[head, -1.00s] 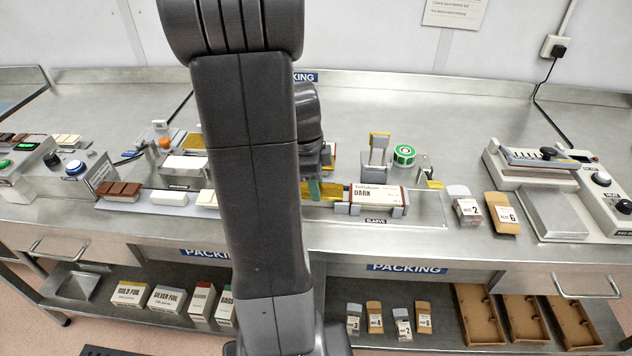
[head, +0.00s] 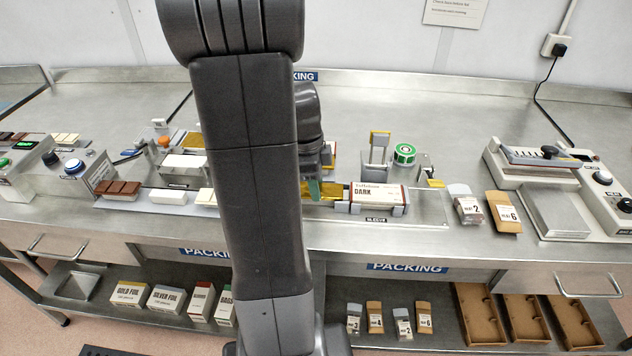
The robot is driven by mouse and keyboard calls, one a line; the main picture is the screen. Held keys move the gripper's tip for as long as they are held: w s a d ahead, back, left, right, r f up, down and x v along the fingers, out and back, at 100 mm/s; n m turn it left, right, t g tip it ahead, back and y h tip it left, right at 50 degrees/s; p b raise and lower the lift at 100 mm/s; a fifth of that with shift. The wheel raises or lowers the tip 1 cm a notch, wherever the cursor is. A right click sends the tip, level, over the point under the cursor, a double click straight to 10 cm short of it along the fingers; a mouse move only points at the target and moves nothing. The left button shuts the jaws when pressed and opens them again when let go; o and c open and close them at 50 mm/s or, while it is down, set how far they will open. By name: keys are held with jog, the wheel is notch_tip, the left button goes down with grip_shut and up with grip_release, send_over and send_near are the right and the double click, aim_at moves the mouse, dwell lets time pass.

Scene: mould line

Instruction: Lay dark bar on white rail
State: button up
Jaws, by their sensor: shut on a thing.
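A dark brown segmented bar (head: 119,189) lies at the left end of a pale rail (head: 142,205) along the bench front. White blocks (head: 169,197) sit to its right on the same rail. My gripper (head: 314,188) is right of my upright arm, beside the left end of a white sleeve marked DARK (head: 376,195). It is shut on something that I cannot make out. A gold-coloured piece (head: 335,191) shows between the fingertips and the sleeve; whether it is held is unclear. My arm hides the middle of the bench and part of the gripper.
A green tape roll (head: 404,153) stands behind the sleeve holder. Packs marked 2 (head: 468,208) and 6 (head: 504,212) lie to its right, before a sealer-like machine (head: 545,185). A control box (head: 55,175) stands at left.

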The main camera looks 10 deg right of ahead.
jog(key=o, duration=1.1)
jog(key=shift+o, duration=0.2)
jog(key=shift+r, duration=0.15)
notch_tip(320, 180, up, 14)
jog(key=a, duration=0.2)
jog(key=shift+w+f, duration=0.25)
jog(key=shift+w, duration=0.05)
jog(key=shift+f, duration=0.15)
jog(key=f, duration=0.4)
jog(key=d+f, duration=0.1)
jog(key=f, duration=0.4)
jog(key=d+f, duration=0.1)
jog(key=f, duration=0.3)
jog(key=shift+s+f, duration=0.3)
jog(key=shift+r, duration=0.2)
